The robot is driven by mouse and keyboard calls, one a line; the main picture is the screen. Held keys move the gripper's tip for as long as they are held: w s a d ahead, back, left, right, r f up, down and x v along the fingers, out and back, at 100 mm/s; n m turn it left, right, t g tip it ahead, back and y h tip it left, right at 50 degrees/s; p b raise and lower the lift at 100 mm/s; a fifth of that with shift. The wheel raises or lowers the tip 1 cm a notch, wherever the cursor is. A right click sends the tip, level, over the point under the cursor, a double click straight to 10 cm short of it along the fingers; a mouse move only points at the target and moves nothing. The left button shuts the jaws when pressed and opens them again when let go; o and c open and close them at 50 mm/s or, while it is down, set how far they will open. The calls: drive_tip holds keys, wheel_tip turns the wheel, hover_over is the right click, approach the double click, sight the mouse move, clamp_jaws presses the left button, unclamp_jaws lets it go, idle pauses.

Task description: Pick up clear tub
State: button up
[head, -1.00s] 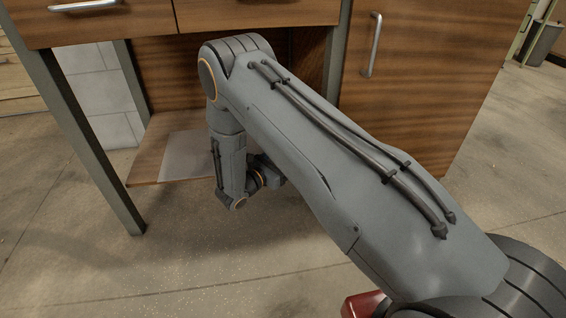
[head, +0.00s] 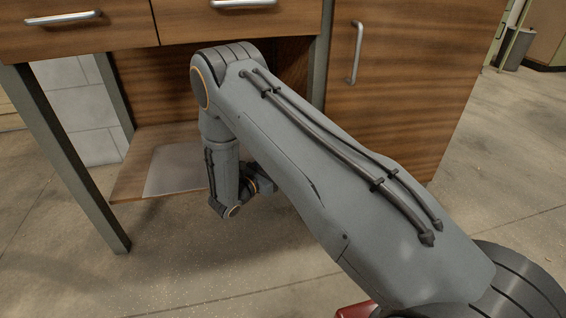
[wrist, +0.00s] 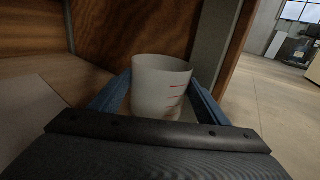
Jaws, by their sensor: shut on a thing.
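The clear tub (wrist: 160,88) is a pale, translucent round cup with red marks on its side, upright in the middle of the wrist view. My gripper (wrist: 158,97) has its two blue fingers on either side of the tub and is shut on it. The tub's base is hidden behind the gripper body. In the head view the tub is hidden behind my arm. My wrist shows low in front of the desk's lower shelf.
A wooden desk with drawers (head: 95,37) and a cabinet door (head: 410,90) stands ahead. Its lower shelf (head: 128,180) holds a pale flat sheet (head: 178,168). A metal leg (head: 75,165) stands at left. The concrete floor at right is open.

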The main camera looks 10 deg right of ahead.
drive_tip(key=shift+w+a, duration=0.15)
drive_tip(key=shift+a, duration=0.45)
drive_tip(key=shift+w+a, duration=0.15)
drive_tip(key=shift+a, duration=0.45)
drive_tip(key=o, duration=1.1)
drive_tip(key=shift+d, duration=0.1)
drive_tip(key=shift+p+v, duration=1.35)
drive_tip(key=shift+v, duration=2.6)
